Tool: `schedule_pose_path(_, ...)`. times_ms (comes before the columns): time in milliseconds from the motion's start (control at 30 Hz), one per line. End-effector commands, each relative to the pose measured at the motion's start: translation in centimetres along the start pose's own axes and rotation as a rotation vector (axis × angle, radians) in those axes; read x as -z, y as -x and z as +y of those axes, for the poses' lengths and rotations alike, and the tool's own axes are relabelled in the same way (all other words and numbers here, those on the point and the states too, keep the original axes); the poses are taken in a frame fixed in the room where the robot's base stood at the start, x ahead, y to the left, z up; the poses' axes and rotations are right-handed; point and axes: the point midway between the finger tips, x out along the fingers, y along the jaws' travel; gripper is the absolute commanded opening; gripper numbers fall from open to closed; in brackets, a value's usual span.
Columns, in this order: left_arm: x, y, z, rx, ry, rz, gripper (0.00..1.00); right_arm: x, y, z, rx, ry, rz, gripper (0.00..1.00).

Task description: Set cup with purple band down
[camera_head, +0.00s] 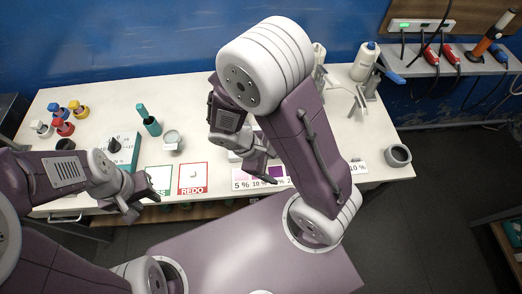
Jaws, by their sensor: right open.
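I cannot make out a cup with a purple band; my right arm hides part of the table's middle. My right gripper (262,164) is open, low over the row of percent cards at the table's front middle. A purple patch (264,181) shows on the cards just below it, and a pale object lies partly hidden behind its fingers. My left gripper (144,203) appears open and empty at the table's front edge, left of the green-bordered card (158,179).
A red-bordered REDO card (193,178) holds a small pale item. A grey cup (172,140) and teal bottle (149,121) stand behind. Coloured bottles (64,127) are at left. A grey ring-shaped vessel (398,155) and white bottle (364,62) are at right.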

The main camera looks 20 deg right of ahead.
Motion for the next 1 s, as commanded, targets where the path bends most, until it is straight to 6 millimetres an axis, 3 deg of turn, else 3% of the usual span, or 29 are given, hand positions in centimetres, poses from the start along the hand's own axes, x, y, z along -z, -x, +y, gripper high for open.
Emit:
schedule_pose_path(33, 0.0, 0.0, 0.0, 0.000, 0.000, 0.000, 0.36, -0.4, 0.9, -0.2, 0.110, -0.223, 0.107, 0.74)
schedule_pose_path(100, 0.0, 0.0, 0.0, 0.000, 0.000, 0.000, 0.36, -0.2, 2.3, 0.0, 0.232, -0.507, 0.247, 0.74)
schedule_pose_path(200, 0.0, 0.0, 0.0, 0.000, 0.000, 0.000, 0.36, -0.1, 3.9, 1.4, 0.323, -0.788, 0.386, 0.74)
schedule_pose_path(300, 0.0, 0.0, 0.0, 0.000, 0.000, 0.000, 0.36, -0.1, 4.6, 2.3, 0.356, -0.916, 0.450, 0.74)
schedule_pose_path(567, 0.0, -0.1, 0.0, 0.000, 0.000, 0.000, 0.36, 0.0, 4.6, 2.4, 0.361, -0.932, 0.457, 0.74)
schedule_pose_path(700, -0.3, -2.7, -0.1, 0.000, 0.000, 0.000, 0.36, 1.2, 2.4, 1.9, 0.360, -0.930, 0.456, 0.74)
schedule_pose_path(1000, -0.2, -1.9, 0.0, 0.000, 0.000, 0.000, 0.36, 0.8, 3.1, 2.0, 0.360, -0.929, 0.456, 0.74)
